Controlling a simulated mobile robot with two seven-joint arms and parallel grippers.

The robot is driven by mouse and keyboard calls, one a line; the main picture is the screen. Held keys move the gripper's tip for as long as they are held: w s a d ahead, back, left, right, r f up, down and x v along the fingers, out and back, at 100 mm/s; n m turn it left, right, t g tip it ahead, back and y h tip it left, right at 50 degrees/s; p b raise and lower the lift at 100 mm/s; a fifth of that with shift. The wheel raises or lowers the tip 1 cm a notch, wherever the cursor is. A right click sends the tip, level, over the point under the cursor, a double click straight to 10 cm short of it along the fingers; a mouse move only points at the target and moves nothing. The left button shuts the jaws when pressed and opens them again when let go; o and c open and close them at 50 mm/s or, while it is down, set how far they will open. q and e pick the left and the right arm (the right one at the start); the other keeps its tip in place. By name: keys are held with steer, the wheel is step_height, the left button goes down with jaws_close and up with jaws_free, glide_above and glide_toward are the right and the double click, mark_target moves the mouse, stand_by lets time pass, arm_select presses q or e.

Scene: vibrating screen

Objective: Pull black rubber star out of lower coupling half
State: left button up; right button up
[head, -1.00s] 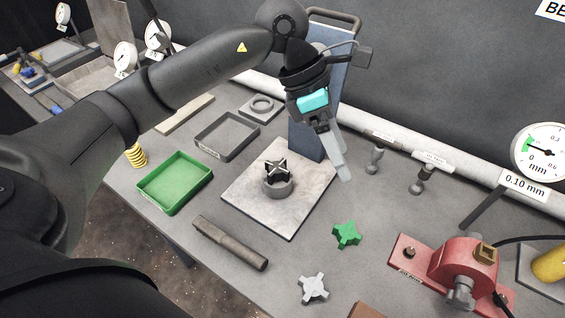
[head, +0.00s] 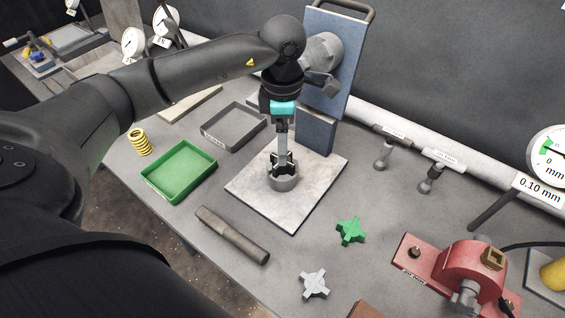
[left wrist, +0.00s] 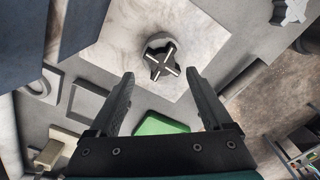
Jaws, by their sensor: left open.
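The black rubber star (left wrist: 163,62) sits in the grey lower coupling half (head: 284,182), which stands on a pale square plate (head: 294,222). In the left wrist view the star's arms show light edges inside the round coupling half. My left gripper (head: 283,160) points down directly over the star and partly hides it in the head view. In the left wrist view its two fingers (left wrist: 165,88) are apart with nothing between them, and the star lies beyond the fingertips. Contact cannot be made out. My right gripper is not in view.
A blue upright stand (head: 323,75) rises behind the plate. A green tray (head: 178,172) and a grey tray (head: 234,127) lie to the left. A dark rod (head: 232,234), a green star (head: 351,231) and a light grey star (head: 314,284) lie in front.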

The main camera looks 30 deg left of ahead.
arm_select(q)
steer(key=shift+s+d+f, duration=0.1)
steer(key=shift+s+f, duration=0.05)
steer(key=shift+f, duration=1.25)
steer(key=shift+s+f, duration=0.15)
steer(key=shift+f, duration=1.2)
steer(key=shift+c, duration=0.2)
jaws_close()
